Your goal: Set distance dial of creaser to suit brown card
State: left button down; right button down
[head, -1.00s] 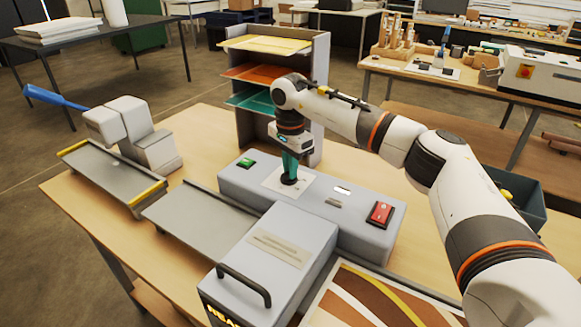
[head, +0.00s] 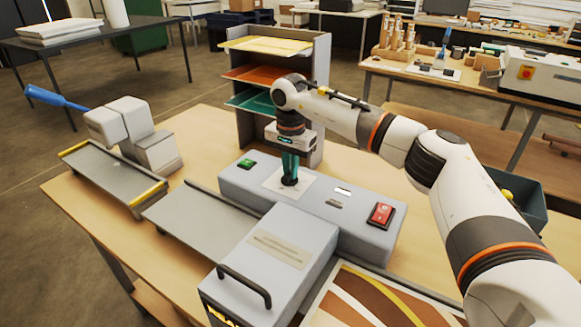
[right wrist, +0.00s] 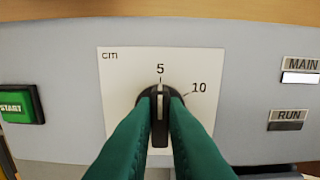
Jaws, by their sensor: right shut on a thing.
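The machine (head: 345,210) is a grey unit on the wooden table. Its black dial (right wrist: 160,102) sits on a white plate (right wrist: 120,75) marked 5 at the top and 10 to the upper right. The dial's pale pointer line stands upright, at the 5. My right gripper (head: 290,182) points down at the plate and is shut on the dial, with its green fingers (right wrist: 160,125) on either side of it. Brown-orange card (head: 258,74) lies on the middle shelf of the rack behind. My left gripper is not in view.
A green START button (right wrist: 22,104) is left of the dial, and a red switch (head: 381,214) is at the right end. MAIN (right wrist: 300,77) and RUN (right wrist: 287,120) indicators sit to the right; MAIN is lit. A blue-handled device (head: 135,130) stands at the left.

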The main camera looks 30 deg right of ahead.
jog(key=shift+w+r, duration=0.1)
jog(key=shift+r, duration=0.05)
jog(key=c, duration=1.5)
grip_release()
jog(key=shift+o, duration=0.2)
jog(key=shift+r, duration=0.25)
notch_tip(320, 180, up, 11)
jog(key=b, duration=0.2)
jog(key=shift+r, duration=0.2)
